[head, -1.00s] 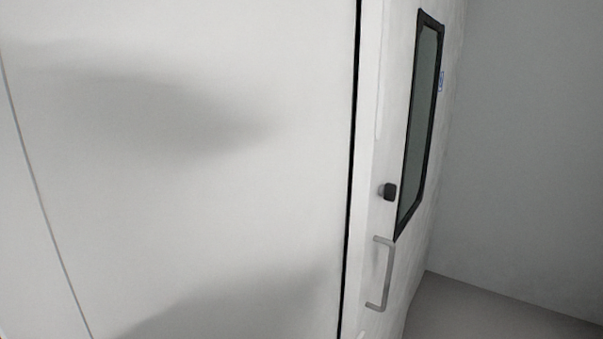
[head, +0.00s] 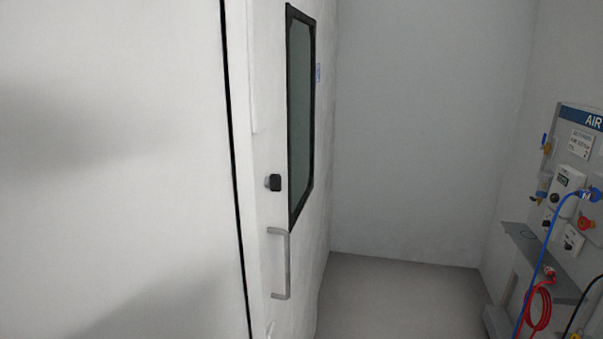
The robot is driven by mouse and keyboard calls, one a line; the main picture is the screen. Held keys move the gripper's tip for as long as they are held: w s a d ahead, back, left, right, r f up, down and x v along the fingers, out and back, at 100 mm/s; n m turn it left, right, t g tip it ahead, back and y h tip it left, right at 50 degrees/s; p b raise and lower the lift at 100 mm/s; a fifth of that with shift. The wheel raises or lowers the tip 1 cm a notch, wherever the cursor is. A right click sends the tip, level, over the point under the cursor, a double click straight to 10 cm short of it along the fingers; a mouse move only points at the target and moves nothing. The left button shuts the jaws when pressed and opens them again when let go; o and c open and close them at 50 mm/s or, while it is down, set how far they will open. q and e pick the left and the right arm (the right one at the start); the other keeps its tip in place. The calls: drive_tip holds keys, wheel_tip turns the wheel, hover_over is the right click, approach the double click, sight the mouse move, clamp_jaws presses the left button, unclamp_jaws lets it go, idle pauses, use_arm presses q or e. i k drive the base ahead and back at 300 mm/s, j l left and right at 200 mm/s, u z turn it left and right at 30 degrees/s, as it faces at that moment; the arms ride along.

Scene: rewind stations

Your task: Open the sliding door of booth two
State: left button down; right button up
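A white door (head: 268,120) shows at a steep angle left of centre in the head view. It has a tall dark-framed window (head: 301,115), a small black knob or latch (head: 274,182) and a grey vertical bar handle (head: 287,265) low down. A narrow black gap runs along its left side, beside a large white panel (head: 120,150). Neither of my grippers is in view, and nothing touches the handle.
Grey floor (head: 390,300) lies open right of the door, up to a plain back wall (head: 420,130). At the right stands an air panel (head: 580,145) with valves, a blue hose (head: 541,265) and a coiled red hose (head: 540,308).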

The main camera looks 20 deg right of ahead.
sight(275, 48)
drive_tip(key=l+z, duration=0.5)
drive_tip(key=i+l+z, duration=0.1)
drive_tip(key=l+z, duration=0.4)
drive_tip(key=i+l, duration=0.05)
drive_tip(key=l, duration=0.1)
